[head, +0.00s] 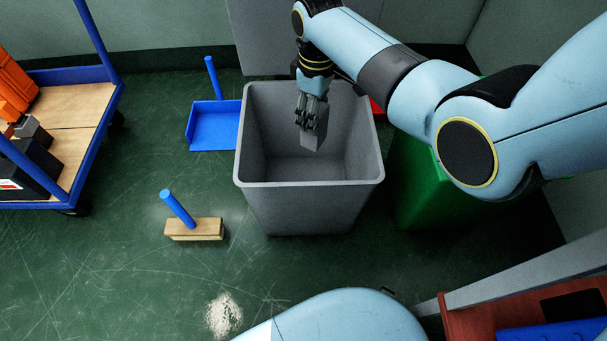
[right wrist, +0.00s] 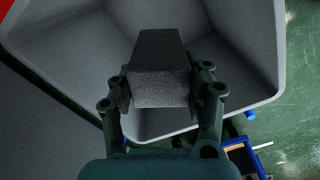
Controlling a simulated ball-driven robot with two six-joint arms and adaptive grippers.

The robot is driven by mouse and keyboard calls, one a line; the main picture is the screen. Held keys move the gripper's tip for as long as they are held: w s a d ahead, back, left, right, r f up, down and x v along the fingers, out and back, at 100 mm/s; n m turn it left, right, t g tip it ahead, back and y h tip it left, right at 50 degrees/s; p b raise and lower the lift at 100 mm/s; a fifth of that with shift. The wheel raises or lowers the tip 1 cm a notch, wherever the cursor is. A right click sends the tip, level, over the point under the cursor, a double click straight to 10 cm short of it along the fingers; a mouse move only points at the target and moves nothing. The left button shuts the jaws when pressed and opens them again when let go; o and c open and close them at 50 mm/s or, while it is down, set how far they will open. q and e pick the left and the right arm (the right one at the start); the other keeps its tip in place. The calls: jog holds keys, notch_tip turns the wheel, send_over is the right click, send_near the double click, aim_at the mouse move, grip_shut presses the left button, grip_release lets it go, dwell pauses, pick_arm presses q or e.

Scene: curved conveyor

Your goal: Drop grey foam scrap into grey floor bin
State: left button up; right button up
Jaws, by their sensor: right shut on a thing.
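The grey floor bin (head: 262,213) stands open on the green floor in the middle of the head view. My right gripper (head: 311,122) points down over the bin's opening. It is shut on the grey foam scrap (head: 314,138), a block that hangs below its fingers. In the right wrist view, the scrap (right wrist: 160,85) sits between both fingers of the right gripper (right wrist: 161,92), with the bin's inner walls (right wrist: 245,60) behind it. I cannot tell exactly how far the scrap is below the rim. My left gripper is not in view.
A blue dustpan (head: 212,126) lies left of the bin, and a brush with a blue handle (head: 194,229) lies nearer. A green bin (head: 425,185) stands to the right, under my arm. A blue-framed cart (head: 85,130) is at the left. Pale debris (head: 223,314) lies on the floor.

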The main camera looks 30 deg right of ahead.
jog(key=o, duration=0.8)
jog(key=shift+r, duration=0.1)
notch_tip(320, 180, up, 12)
jog(key=shift+f, duration=0.1)
dwell(0.3)
